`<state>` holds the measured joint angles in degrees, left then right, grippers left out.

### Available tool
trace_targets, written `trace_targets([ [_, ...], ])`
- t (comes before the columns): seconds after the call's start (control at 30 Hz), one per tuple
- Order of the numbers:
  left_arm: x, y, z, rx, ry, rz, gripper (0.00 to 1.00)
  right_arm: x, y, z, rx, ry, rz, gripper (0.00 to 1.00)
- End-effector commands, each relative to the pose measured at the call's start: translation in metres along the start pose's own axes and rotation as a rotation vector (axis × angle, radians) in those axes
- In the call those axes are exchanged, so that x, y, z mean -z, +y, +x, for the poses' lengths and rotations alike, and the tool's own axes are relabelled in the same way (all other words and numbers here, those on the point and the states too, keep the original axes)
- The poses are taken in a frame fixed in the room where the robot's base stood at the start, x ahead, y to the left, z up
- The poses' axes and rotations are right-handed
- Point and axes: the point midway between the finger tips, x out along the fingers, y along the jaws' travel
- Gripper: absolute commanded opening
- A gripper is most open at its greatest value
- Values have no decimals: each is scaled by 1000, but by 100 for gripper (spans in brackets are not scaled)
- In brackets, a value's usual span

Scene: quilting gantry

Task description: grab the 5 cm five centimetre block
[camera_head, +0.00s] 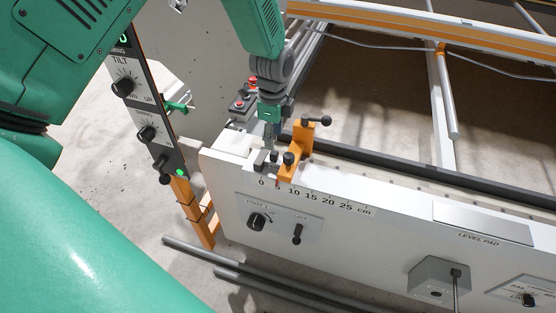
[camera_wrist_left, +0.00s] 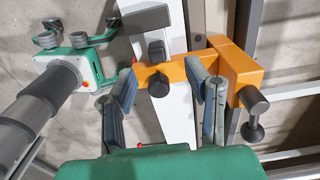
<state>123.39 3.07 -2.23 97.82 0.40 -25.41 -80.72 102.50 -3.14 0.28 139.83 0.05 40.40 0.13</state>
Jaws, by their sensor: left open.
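An orange block (camera_head: 302,140) with dark knobs stands on the white front rail, by the 5 and 10 marks of the cm scale (camera_head: 313,196). No size label on it is readable. My left gripper (camera_head: 269,143) reaches down just left of it in the head view. In the left wrist view, my left gripper (camera_wrist_left: 163,92) is open, its fingers on either side of the orange bar (camera_wrist_left: 180,73) with a dark knob. I cannot tell whether they touch it. My right gripper (camera_wrist_left: 80,28) shows only there, to the left, fingers spread and empty.
A dark panel with TILT knobs (camera_head: 122,87) stands left of the rail. A red-buttoned box (camera_head: 243,103) sits behind my left gripper. Knobs (camera_head: 257,221) and a grey box (camera_head: 438,278) project from the rail's front. Dark bars (camera_head: 235,265) lie on the floor.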

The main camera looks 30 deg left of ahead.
Motion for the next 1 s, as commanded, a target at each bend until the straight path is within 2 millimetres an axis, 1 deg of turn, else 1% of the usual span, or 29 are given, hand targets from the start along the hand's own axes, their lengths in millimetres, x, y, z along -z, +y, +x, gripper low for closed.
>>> trace_targets([
  [0.03, 0, 0, 7, -1, 0, 0, 43, 0, 0, 0, 0, 0, 0, 0],
  [0.1, 0, 0, 13, 0, 0, -1, 43, 0, 0, 0, 0, 0, 0, 0],
  [0.27, 1, 2, 23, -1, -1, 0, 43, 0, 0, -1, 0, 0, 0, 0],
  [0.53, 5, 3, 62, 0, -1, -1, 43, 0, 0, -4, 0, 0, 0, 0],
  [0.67, 5, 3, 68, 1, 0, -1, 43, 0, 0, -4, 0, 0, 0, 0],
  [0.87, 5, 3, 68, 1, 0, -1, 43, 0, 0, -4, 0, 0, 0, 0],
  [0.9, 5, 3, 68, 1, 0, -2, 29, 0, 0, -4, 0, 0, 0, 0],
  [0.97, 5, 3, 68, 1, 0, -2, 8, 0, 0, -4, 0, 0, 0, 0],
  [1.0, 5, 3, 69, 1, 0, -2, 0, 0, 0, -4, 0, 0, 0, 0],
])
